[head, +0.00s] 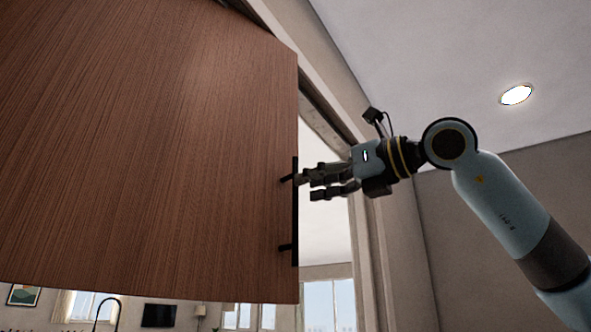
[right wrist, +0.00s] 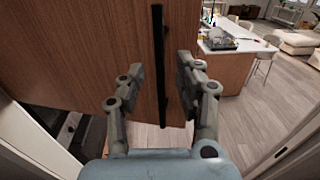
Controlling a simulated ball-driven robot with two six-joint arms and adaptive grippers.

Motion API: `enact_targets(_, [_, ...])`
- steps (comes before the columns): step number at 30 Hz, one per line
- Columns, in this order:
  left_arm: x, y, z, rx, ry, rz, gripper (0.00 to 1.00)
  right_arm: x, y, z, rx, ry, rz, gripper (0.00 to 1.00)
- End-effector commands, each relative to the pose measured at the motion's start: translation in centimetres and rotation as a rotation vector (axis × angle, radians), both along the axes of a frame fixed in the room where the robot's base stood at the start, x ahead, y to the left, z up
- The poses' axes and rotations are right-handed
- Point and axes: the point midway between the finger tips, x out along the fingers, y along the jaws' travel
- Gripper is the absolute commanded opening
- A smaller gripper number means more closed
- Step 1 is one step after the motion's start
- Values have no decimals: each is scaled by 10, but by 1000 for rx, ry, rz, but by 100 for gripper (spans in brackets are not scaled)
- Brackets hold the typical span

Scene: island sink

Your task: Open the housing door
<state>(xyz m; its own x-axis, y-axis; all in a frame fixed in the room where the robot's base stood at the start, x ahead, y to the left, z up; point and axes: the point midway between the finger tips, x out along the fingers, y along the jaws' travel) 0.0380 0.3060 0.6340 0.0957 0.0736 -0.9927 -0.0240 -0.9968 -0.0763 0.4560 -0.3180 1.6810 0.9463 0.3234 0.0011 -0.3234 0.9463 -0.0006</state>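The housing door (head: 150,150) is a large brown wood-grain panel that fills the left half of the head view. It stands ajar, with a gap between its right edge and the pale frame. Its black bar handle (head: 295,215) runs upright along that edge. My right gripper (head: 306,182) reaches in from the right at the handle's upper part. In the right wrist view the door (right wrist: 85,45) lies ahead, and the handle (right wrist: 158,40) stands between the spread fingers of my right gripper (right wrist: 160,68). I cannot tell if either finger touches it. My left gripper is out of view.
The pale door frame (head: 378,240) rises right of the door, close to my right arm. In the right wrist view a kitchen island (right wrist: 225,65) with stools stands beyond the door. Open wooden floor (right wrist: 245,120) lies at right. A dark recess (right wrist: 85,130) shows at lower left.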

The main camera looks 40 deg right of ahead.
Motion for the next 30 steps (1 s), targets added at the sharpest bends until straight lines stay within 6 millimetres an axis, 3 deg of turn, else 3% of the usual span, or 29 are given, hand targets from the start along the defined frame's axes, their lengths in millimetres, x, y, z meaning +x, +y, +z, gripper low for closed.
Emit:
enact_targets(1, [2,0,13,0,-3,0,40,8,4,5,4,4,5,34])
enact_targets(6, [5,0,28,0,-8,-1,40,28,10,3,4,1,3,34])
enact_targets(20, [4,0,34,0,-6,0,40,40,14,-2,-1,2,-1,34])
enact_targets(28, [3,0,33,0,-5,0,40,40,14,-1,1,1,-1,3])
enact_targets(30, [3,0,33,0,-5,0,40,40,14,-1,1,1,-1,0])
